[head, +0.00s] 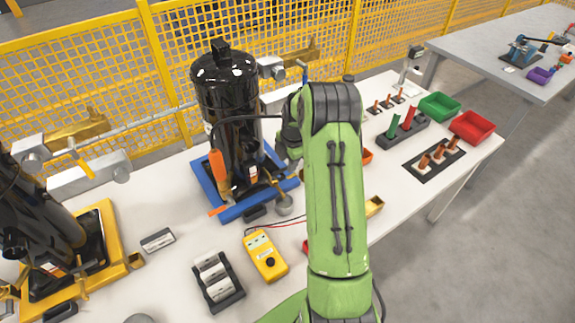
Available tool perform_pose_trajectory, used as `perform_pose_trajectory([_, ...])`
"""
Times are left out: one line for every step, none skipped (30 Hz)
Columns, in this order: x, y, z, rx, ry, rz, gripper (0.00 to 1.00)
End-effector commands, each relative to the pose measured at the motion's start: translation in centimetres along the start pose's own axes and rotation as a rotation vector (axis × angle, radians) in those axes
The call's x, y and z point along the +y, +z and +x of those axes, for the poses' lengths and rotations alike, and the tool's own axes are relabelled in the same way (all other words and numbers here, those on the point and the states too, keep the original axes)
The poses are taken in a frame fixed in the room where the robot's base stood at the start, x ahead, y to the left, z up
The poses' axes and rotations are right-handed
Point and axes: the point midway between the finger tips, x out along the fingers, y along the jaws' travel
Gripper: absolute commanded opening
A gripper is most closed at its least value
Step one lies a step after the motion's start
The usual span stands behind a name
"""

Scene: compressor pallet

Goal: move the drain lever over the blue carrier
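The blue carrier (239,212) is a blue frame on the white table, with a tall black compressor (226,90) standing upright in it. An orange-handled part (217,166) stands upright against the compressor's left front. A small orange tip (217,211) shows at the carrier's front left corner. A thin brassy piece with a round grey end (284,205) shows at the carrier's front right. I cannot tell which of these is the drain lever. My green arm reaches over the table just right of the carrier. My gripper is hidden behind the arm, so its fingers and any load do not show.
A yellow carrier (118,262) with another black compressor stands at left. A yellow meter (265,256) and a black rack (218,282) lie in front. Green (439,107) and red (472,127) bins stand at right. Yellow mesh fencing (80,70) runs behind.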

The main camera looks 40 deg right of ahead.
Motion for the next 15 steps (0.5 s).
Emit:
perform_pose_trajectory([0.0, 0.1, 0.9, 0.000, -0.001, 0.001, 0.39])
perform_pose_trajectory([0.0, 0.1, 1.3, -0.001, -0.001, 0.001, 0.39])
perform_pose_trajectory([0.0, 0.1, 1.7, -0.001, -0.001, 0.001, 0.39])
perform_pose_trajectory([0.0, 0.1, 1.9, -0.001, 0.000, 0.001, 0.39])
perform_pose_trajectory([0.0, 0.1, 2.0, -0.001, 0.001, 0.000, 0.39])
perform_pose_trajectory([0.1, 0.1, 2.1, -0.002, 0.002, 0.000, 0.39])
perform_pose_trajectory([0.1, 0.1, 2.1, -0.002, 0.002, 0.000, 0.39])
perform_pose_trajectory([0.1, 0.1, 2.1, -0.002, 0.002, 0.000, 0.39])
perform_pose_trajectory([0.1, 0.1, 2.1, -0.002, 0.002, 0.000, 0.39])
perform_pose_trajectory([0.1, 0.1, 2.1, -0.002, 0.002, 0.000, 0.39])
perform_pose_trajectory([0.1, 0.1, 2.1, -0.002, 0.002, 0.000, 0.39])
perform_pose_trajectory([0.1, 0.1, 2.1, -0.002, 0.002, 0.000, 0.39])
perform_pose_trajectory([0.1, 0.1, 2.1, -0.002, 0.002, 0.000, 0.38])
perform_pose_trajectory([0.1, 0.1, 2.1, -0.002, 0.002, 0.000, 0.33])
perform_pose_trajectory([0.1, 0.1, 2.1, -0.002, 0.002, 0.000, 0.27])
